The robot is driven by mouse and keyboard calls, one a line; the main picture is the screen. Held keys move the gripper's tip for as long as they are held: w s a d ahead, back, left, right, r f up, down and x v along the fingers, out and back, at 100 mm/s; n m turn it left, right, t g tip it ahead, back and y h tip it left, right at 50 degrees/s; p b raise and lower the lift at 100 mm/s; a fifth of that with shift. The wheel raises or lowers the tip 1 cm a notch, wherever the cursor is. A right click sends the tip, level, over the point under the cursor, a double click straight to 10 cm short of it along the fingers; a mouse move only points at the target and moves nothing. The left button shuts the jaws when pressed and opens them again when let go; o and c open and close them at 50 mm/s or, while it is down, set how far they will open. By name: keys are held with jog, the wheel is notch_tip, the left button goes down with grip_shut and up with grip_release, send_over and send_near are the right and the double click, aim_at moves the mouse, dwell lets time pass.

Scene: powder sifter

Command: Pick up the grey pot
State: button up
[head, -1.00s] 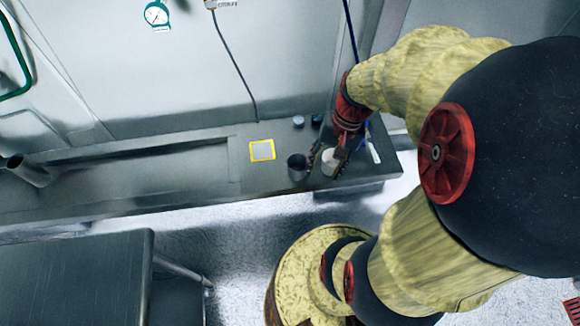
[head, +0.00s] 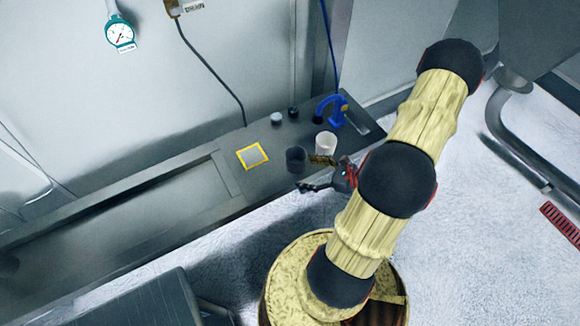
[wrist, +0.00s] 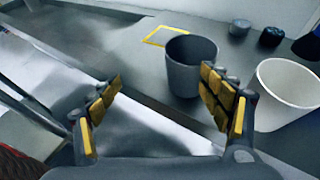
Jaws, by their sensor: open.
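The grey pot (head: 296,160) stands upright on the counter, just right of the yellow-framed square. In the wrist view the grey pot (wrist: 189,68) is ahead of my gripper, its rim open upward. My gripper (head: 308,173) is at the counter's front edge, close to the pot. In the wrist view the fingers of my gripper (wrist: 160,100) are spread apart with nothing between them. The right finger overlaps the lower right part of the pot in the picture. I cannot tell whether it touches.
A white pot (head: 325,143) stands right of the grey pot, close to my right finger. A blue device (head: 336,111), a small grey jar (head: 277,118) and a black jar (head: 293,113) stand behind. The yellow-framed square (head: 252,156) lies left on the counter (head: 217,181).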

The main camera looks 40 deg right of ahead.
aim_at(304, 161)
jog(key=d, duration=0.1)
jog(key=d+h, duration=0.1)
jog(key=w+d+m, duration=0.1)
jog(key=shift+w+r+t+h, duration=0.1)
jog(key=shift+r+t+h, duration=0.2)
jog(key=shift+t+h, duration=0.1)
jog(key=b+x, duration=0.1)
jog(key=x, duration=0.1)
jog(key=b+x, duration=0.1)
jog(key=x, duration=0.1)
jog(key=b+x, duration=0.1)
jog(key=x, duration=0.1)
jog(key=shift+w+d+f, duration=0.2)
jog(key=shift+w, duration=0.15)
jog(key=shift+w+a+f, duration=0.1)
jog(key=shift+w+f, duration=0.05)
jog(key=shift+w, duration=0.4)
jog(key=shift+c, duration=1.2)
jog(key=c, duration=1)
